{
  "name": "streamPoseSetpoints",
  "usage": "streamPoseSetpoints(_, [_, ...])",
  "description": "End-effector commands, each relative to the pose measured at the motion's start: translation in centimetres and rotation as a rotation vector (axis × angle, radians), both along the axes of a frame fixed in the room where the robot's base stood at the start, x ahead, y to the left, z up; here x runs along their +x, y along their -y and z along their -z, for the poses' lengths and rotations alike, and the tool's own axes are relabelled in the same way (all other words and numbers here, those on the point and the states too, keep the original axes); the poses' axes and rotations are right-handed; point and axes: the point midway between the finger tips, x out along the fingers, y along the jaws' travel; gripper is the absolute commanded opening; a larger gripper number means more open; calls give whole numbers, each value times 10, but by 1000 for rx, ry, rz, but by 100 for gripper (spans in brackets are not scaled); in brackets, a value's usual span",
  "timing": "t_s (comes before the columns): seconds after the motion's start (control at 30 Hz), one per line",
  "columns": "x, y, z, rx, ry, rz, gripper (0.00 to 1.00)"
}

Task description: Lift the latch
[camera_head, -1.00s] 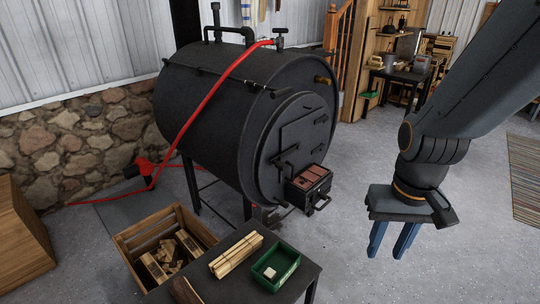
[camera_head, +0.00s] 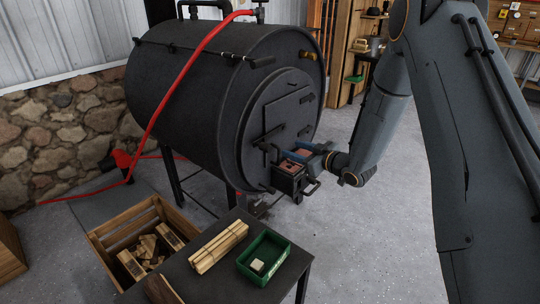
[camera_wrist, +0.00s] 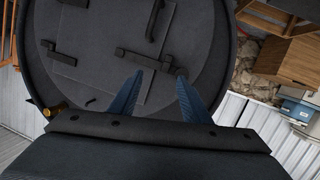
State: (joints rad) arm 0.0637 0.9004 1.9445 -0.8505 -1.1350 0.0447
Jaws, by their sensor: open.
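The dark latch (camera_head: 268,147) is on the left part of the stove door (camera_head: 285,112), near the door's edge. In the wrist view a dark latch bar (camera_wrist: 143,60) crosses the door edge, with a longer dark handle (camera_wrist: 155,20) beyond it. My gripper (camera_head: 288,145) is in front of the lower door, just right of the latch. Its blue fingers are apart and empty, pointing at the door. In the wrist view my gripper (camera_wrist: 159,76) has its fingertips near the latch bar's end; I cannot tell whether they touch.
A small dark box with reddish contents (camera_head: 288,178) juts out below my gripper. The black barrel stove (camera_head: 190,85) carries a red hose (camera_head: 185,80). In front are a dark table (camera_head: 225,270) with a green tray (camera_head: 281,262) and wood sticks (camera_head: 218,247), and a wooden crate (camera_head: 100,240).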

Motion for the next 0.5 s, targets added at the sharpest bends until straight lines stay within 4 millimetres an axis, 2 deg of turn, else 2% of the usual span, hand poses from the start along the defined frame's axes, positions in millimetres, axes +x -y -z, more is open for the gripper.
streamPoseSetpoints(0.03, [0, -8, 12, 42, 33, -47, 43])
streamPoseSetpoints(0.1, [-4, -18, 17, 95, 76, -104, 43])
streamPoseSetpoints(0.3, [-13, -31, 21, 180, 136, -187, 43])
streamPoseSetpoints(0.5, [-3, -50, 20, 188, 143, -198, 43])
